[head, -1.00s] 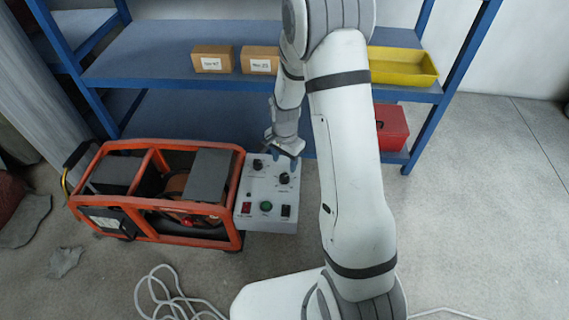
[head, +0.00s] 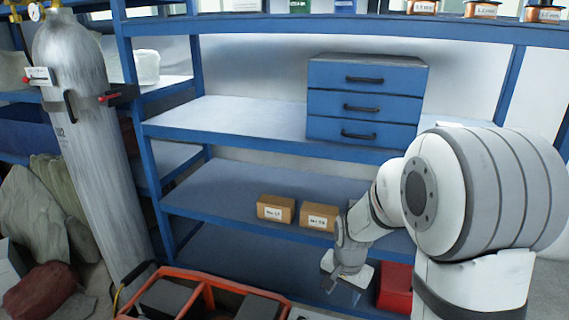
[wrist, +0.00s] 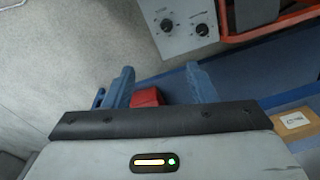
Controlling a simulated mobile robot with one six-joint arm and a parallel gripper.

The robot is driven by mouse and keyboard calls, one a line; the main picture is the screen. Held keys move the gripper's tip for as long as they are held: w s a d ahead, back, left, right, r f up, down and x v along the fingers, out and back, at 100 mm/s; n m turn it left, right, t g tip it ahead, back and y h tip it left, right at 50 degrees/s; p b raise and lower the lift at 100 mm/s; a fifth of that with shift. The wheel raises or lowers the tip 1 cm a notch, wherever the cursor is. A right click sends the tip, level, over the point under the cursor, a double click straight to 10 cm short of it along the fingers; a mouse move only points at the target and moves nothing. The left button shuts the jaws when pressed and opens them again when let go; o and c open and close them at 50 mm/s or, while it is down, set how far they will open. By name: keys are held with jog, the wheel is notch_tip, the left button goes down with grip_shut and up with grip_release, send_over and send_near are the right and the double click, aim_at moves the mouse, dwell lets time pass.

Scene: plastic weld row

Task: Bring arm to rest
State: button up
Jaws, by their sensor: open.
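My gripper (head: 345,288) is at the lower middle of the head view, in front of the blue shelf unit, with my white and grey arm at the right. In the wrist view, its two blue-grey fingers (wrist: 162,82) are spread apart with nothing between them that they touch. A grey control panel (wrist: 185,28) with black knobs lies beyond the fingertips in the wrist view, apart from them.
The orange-framed machine (head: 205,283) stands at the bottom of the head view. Two cardboard boxes (head: 275,208) and a blue drawer cabinet (head: 365,100) sit on the shelves. A red box (head: 396,286) is low beside my arm. A grey gas cylinder (head: 82,140) stands at left.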

jog(key=s+r+n+p, duration=0.2)
jog(key=s+r+p, duration=0.3)
jog(key=r, duration=0.5)
jog(key=s+r+n+t+p, duration=0.1)
jog(key=s+r+p, duration=0.4)
jog(key=r, duration=0.5)
jog(key=s+r+n+p, duration=0.3)
jog(key=s+r+p, duration=0.2)
jog(key=r, duration=0.5)
jog(key=shift+s+d+r+n+t+p, duration=0.3)
jog(key=shift+s+d+r+n+t, duration=0.1)
jog(key=shift+s, duration=0.35)
